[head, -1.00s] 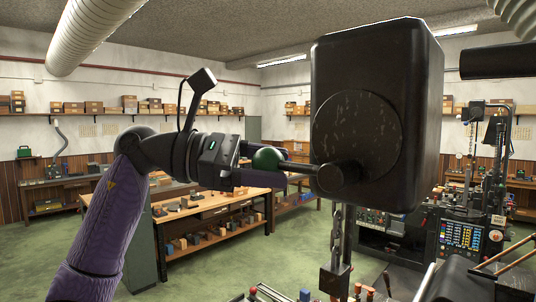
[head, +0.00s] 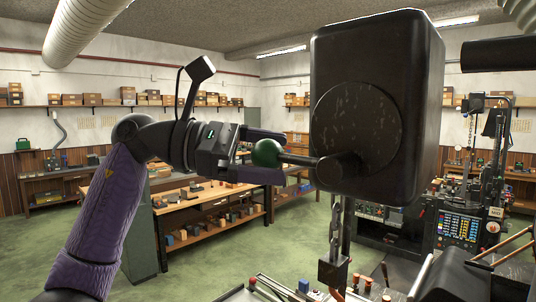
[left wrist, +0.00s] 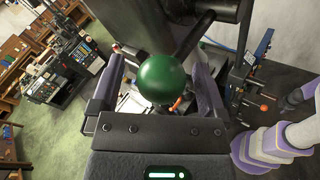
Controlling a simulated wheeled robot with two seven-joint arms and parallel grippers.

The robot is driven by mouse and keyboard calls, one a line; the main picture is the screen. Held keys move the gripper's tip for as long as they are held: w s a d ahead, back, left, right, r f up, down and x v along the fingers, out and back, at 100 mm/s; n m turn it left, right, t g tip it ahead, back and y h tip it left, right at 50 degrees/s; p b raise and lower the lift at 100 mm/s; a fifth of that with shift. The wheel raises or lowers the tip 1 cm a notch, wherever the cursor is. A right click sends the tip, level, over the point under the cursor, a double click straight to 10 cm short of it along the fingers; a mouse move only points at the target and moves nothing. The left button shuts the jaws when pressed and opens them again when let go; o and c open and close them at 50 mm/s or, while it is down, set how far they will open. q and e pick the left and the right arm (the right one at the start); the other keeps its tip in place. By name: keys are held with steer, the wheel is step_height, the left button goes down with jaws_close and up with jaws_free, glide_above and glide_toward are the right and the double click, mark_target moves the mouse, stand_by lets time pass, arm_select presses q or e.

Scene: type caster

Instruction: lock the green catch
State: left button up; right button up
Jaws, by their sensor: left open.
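The green catch is a green ball knob (head: 267,153) on a dark lever (head: 300,159). The lever runs to a hub on the round plate (head: 350,125) of a large black box (head: 425,110). My left gripper (head: 280,156) is open at the knob, one finger above and behind it, the other below and in front. In the left wrist view the green knob (left wrist: 162,79) sits between the two spread fingers, with a gap showing on each side. The dark lever (left wrist: 195,35) rises behind it. My right gripper is not in view.
A chain with a dark padlock-like block (head: 333,271) hangs below the box. A machine with a control panel (head: 460,228) stands at right. A wooden workbench (head: 205,205) stands behind my left arm. Green floor is open between them.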

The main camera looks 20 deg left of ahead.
arm_select(q)
steer(key=b+v, duration=0.1)
steer(key=v, duration=0.9)
steer(key=shift+b, duration=0.35)
